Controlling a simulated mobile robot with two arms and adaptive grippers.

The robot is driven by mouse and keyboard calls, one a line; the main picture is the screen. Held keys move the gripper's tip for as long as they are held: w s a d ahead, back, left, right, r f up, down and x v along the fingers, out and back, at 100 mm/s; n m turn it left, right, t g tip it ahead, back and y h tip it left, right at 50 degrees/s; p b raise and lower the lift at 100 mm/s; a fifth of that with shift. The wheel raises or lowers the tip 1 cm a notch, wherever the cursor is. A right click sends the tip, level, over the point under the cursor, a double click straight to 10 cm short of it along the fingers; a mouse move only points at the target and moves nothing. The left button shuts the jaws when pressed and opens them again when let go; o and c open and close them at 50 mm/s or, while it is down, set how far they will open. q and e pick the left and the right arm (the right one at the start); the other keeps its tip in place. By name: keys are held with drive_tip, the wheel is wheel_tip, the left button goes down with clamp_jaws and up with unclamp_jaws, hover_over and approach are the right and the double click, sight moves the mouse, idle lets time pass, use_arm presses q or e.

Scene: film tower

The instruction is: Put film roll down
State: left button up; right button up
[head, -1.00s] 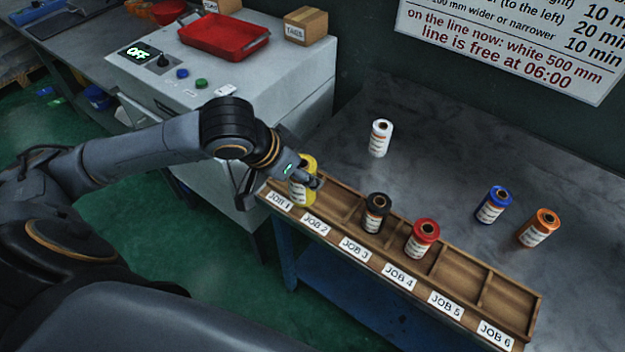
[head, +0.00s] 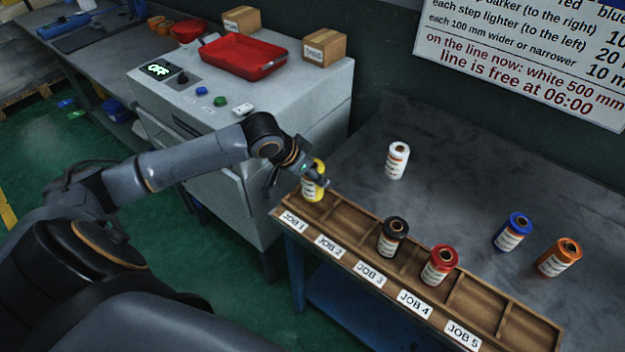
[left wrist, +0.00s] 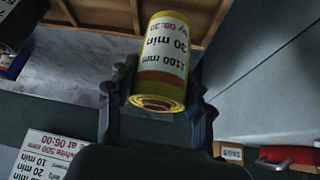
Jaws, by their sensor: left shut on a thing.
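The yellow film roll (head: 313,188) is held by my left gripper (head: 311,173) at the left end of the wooden tray (head: 345,217), by the JOB 1 compartment. I cannot tell whether its base touches the tray floor. In the left wrist view the yellow roll (left wrist: 165,62) sits between the two dark fingers (left wrist: 158,95), its printed label showing and tray compartments beyond it. A black roll (head: 391,240) stands in the JOB 3 compartment and a red roll (head: 439,267) in JOB 4. My right gripper is not in view.
A white roll (head: 397,161), a blue roll (head: 513,234) and an orange roll (head: 559,259) stand on the grey table (head: 470,185) behind the tray. A machine (head: 215,100) with a red tray (head: 243,57) stands at left. The JOB 2 and JOB 5 compartments look empty.

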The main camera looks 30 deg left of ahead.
sight(312, 183)
use_arm(q)
drive_tip(key=shift+w+a+f, duration=0.25)
drive_tip(key=shift+f, duration=0.3)
drive_tip(key=shift+f+p, duration=0.4)
drive_tip(key=shift+f, duration=0.95)
drive_tip(key=shift+f, duration=0.1)
drive_tip(key=o, duration=1.3)
drive_tip(key=shift+f, duration=0.1)
drive_tip(key=shift+c, duration=0.2)
drive_tip(key=shift+s+r, duration=0.1)
drive_tip(key=shift+r, duration=0.2)
drive_tip(key=v, duration=1.1)
drive_tip(key=shift+r+b, duration=0.3)
drive_tip(key=shift+r, duration=0.05)
